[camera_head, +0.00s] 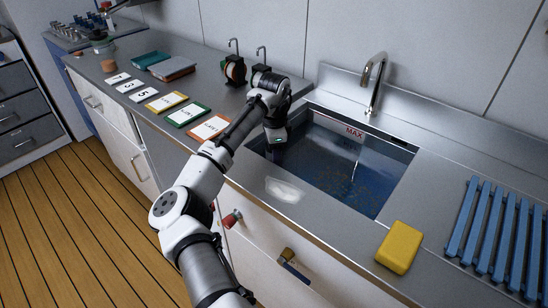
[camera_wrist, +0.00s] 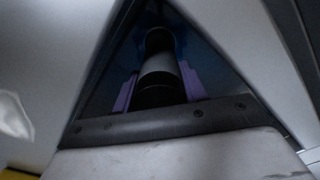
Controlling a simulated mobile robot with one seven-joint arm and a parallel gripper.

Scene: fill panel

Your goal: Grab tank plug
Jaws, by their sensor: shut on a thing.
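In the wrist view, a dark cylinder (camera_wrist: 158,72), which looks like the tank plug, stands between the purple fingers of my gripper (camera_wrist: 160,88). My gripper is shut on it. In the head view, my gripper (camera_head: 276,138) is at the left end of the sink tank, over its inner side. The fingertips and the plug are hidden or too small to make out there. The tank (camera_head: 400,152) holds dark bluish water with small specks and has a red MAX mark (camera_head: 354,133) on its back wall.
A tap (camera_head: 376,82) rises behind the tank. A white cloth-like item (camera_head: 285,190) lies on the front rim. A yellow sponge (camera_head: 399,247) and a blue slatted rack (camera_head: 500,235) are to the right.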

